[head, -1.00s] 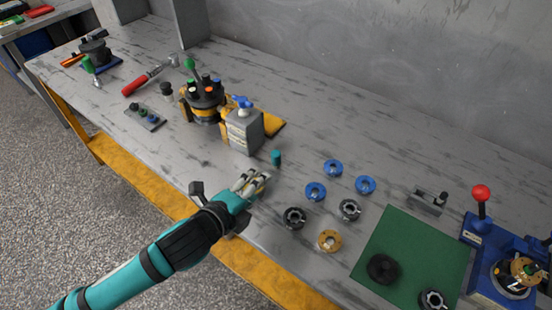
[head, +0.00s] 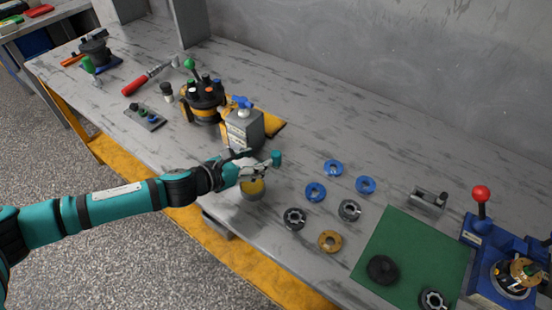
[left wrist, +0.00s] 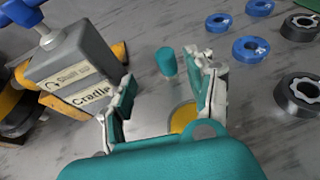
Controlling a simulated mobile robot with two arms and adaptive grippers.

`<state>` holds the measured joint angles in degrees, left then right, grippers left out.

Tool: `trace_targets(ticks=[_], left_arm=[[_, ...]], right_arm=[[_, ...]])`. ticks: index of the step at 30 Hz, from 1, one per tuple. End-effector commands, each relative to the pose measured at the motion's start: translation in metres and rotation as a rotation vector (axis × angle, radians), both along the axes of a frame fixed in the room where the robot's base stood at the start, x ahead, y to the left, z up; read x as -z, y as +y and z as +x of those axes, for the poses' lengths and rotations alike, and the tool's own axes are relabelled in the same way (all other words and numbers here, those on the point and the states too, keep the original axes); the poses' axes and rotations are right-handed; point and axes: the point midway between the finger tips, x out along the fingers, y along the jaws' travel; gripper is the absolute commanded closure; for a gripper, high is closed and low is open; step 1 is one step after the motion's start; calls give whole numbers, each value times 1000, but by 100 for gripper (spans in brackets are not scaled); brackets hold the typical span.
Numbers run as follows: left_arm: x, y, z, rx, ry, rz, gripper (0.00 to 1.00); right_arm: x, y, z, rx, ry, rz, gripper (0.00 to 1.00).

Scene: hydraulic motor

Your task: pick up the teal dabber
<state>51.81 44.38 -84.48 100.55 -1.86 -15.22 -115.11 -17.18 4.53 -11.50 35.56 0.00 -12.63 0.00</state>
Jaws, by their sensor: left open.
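In the left wrist view the gripper's (left wrist: 165,90) two fingers are spread apart. My right gripper is not in view.
A yellow round piece (head: 253,188) lies below the gripper. Blue rings (head: 333,168) and dark rings (head: 294,218) lie to the right, near a green mat (head: 400,240).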

Motion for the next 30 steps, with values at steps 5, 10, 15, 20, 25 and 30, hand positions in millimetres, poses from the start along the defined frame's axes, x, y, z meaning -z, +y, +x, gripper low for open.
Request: trace_targets(ticks=[5, 10, 15, 20, 25, 30], left_arm=[[10, -18, 17, -1, 2, -1, 45], [15, -24, 22, -1, 1, -1, 45], [29, -43, 31, -1, 4, -3, 45], [37, -55, 44, -1, 0, -1, 45], [40, -58, 48, -2, 1, -1, 45], [40, -58, 47, -2, 1, -1, 49]], right_arm=[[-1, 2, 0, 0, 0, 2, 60], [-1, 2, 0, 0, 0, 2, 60], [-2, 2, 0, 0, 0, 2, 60], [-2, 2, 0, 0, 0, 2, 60], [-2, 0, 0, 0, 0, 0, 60], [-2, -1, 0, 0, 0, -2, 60]])
